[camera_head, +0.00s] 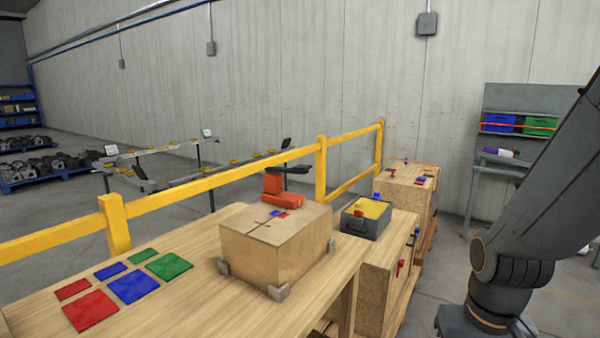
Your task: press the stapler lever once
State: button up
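An orange-red device that looks like the stapler (283,189) stands at the back of a cardboard box (262,252) on the wooden table. A dark lever (291,169) sticks out from its top toward the right and appears raised above the orange body. Nothing touches the lever. My dark grey arm rises along the right side of the picture, well apart from the stapler. My gripper is outside the picture, so its state is hidden.
Red, blue and green squares lie on the table's left, including a green one (169,266). A grey bin with a yellow top (366,208) stands right of the box. A yellow railing (240,177) runs behind. Wooden crates stand farther right.

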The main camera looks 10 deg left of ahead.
aim_at(299, 169)
jog(key=z, duration=0.15)
jog(key=i, duration=0.95)
jog(key=u, duration=0.4)
